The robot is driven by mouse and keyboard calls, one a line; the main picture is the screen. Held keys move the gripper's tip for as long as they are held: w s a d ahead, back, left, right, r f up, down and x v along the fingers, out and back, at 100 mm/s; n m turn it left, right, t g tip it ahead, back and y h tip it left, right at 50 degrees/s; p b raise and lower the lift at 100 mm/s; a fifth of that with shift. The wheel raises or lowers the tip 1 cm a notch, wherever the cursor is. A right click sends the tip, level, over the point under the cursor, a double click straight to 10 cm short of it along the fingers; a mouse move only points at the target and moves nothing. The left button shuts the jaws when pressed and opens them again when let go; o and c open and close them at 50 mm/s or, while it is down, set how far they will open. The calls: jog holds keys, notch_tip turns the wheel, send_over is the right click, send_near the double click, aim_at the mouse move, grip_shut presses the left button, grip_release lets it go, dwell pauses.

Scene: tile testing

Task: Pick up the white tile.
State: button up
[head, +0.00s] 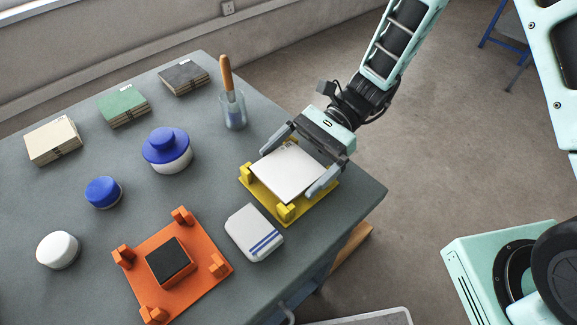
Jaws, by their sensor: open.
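The white tile (287,174) lies flat on a yellow fixture (262,201) with raised corner posts, near the right edge of the table. My gripper (294,163) is open, with one finger along the tile's far left side and the other along its near right side. The fingers look close to the tile's edges. I cannot tell whether they touch it. The gripper body covers the far right edge of the tile and part of the fixture.
An orange fixture (205,280) holding a dark-topped block (169,262) and a white box with blue stripes (253,233) stand nearby. A glass with a wooden-handled tool (233,110), a blue-lidded jar (166,150) and tile stacks (123,105) stand farther back.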

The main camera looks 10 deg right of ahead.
jog(key=c, duration=0.8)
